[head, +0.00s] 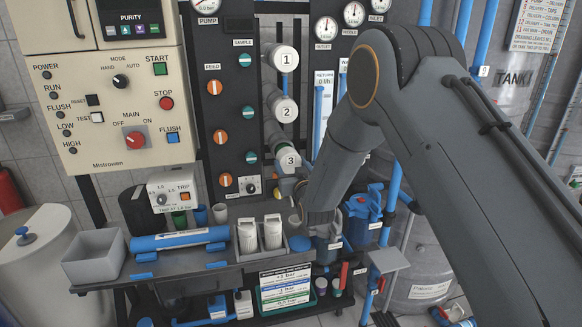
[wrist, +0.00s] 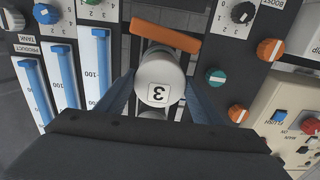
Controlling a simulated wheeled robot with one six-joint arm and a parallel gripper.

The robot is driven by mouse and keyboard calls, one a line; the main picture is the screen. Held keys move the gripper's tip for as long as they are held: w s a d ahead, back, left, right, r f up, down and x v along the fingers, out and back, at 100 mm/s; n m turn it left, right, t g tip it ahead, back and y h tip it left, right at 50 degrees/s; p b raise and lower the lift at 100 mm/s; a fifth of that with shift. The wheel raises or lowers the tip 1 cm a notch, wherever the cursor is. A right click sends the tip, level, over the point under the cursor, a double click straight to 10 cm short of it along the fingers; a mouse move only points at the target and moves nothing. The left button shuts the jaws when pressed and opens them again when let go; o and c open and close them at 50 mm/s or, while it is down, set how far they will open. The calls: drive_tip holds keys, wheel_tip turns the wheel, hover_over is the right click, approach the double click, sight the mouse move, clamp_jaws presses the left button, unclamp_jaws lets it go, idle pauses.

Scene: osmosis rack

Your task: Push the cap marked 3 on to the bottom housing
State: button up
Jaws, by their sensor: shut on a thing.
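The white cap marked 3 (head: 290,160) is at the front end of the lowest of three horizontal housings, the bottom housing (head: 273,135), in the head view. In the wrist view the cap (wrist: 158,80) faces the camera with its 3 upside down. My gripper (wrist: 160,84) has one bluish finger on each side of the cap and is shut on it. In the head view my arm reaches down from the right and the fingers are largely hidden. I cannot tell whether the cap touches the housing or how far on it sits.
The caps marked 1 (head: 287,59) and 2 (head: 286,109) are on the housings above. An orange bar (wrist: 165,37) lies close by the cap in the wrist view. A black valve panel (head: 229,100) stands to the left. A grey bench (head: 190,270) with white bottles is below.

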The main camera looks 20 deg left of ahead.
drive_tip(key=shift+b+x, duration=0.8)
drive_tip(key=shift+x, duration=0.2)
idle(0.4)
drive_tip(key=shift+w+a+b, duration=0.2)
drive_tip(key=shift+w+b, duration=0.1)
drive_tip(key=shift+b+x, duration=1.05)
drive_tip(key=shift+x, duration=0.05)
idle(1.4)
drive_tip(key=o, duration=1.2)
drive_tip(key=shift+c, duration=0.2)
drive_tip(key=shift+s, duration=0.1)
